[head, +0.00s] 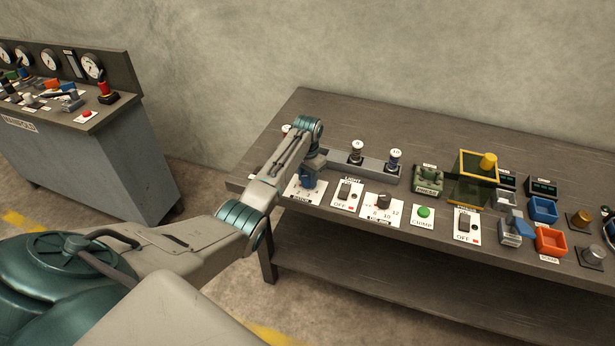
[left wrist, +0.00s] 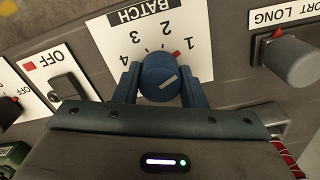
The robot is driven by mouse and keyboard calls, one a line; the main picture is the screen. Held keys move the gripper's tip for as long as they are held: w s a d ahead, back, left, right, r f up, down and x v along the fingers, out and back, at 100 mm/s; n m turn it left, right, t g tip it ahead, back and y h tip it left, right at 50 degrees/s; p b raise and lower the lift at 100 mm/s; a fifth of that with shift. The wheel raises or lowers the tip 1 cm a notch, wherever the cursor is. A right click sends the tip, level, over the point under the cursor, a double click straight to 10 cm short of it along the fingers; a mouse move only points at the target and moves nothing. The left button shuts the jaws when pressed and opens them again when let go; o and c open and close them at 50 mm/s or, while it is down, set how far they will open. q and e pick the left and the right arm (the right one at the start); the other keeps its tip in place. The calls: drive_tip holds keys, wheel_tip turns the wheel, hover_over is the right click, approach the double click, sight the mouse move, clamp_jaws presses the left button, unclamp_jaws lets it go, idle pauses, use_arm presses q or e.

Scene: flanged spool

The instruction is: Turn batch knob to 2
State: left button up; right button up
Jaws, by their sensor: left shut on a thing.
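The batch knob (left wrist: 160,74) is a round blue-grey knob with a pale line on its top. It stands on a white plate (left wrist: 115,32) marked BATCH with numbers 1 to 4, seen upside down in the left wrist view. The knob's red pointer tip (left wrist: 177,56) is by the number 1. My left gripper (left wrist: 161,86) is shut on the knob, with a blue finger on each side. In the head view my left gripper (head: 309,178) reaches down onto the same plate (head: 303,195) and hides most of the knob. My right gripper is not in view.
A switch reading OFF (head: 344,193) sits close to the right of the batch plate in the head view, then a numbered dial (head: 383,200). A grey rail (head: 375,168) with spools stands behind. In the left wrist view, a PORT LONG knob (left wrist: 290,60) is close by.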

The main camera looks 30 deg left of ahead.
sight(308, 176)
use_arm(q)
drive_tip(key=n+p, duration=0.3)
drive_tip(key=shift+r, duration=0.2)
drive_tip(key=n+p, duration=0.1)
drive_tip(key=n, duration=0.1)
drive_tip(key=shift+n+p, duration=0.3)
drive_tip(key=shift+n, duration=0.1)
drive_tip(key=shift+f+n+p, duration=0.15)
drive_tip(key=shift+n+p, duration=0.45)
drive_tip(key=shift+n, duration=0.7)
drive_tip(key=o, duration=1)
wheel_tip(308, 176, up, 11)
drive_tip(key=b, duration=0.2)
drive_tip(key=shift+f, duration=0.15)
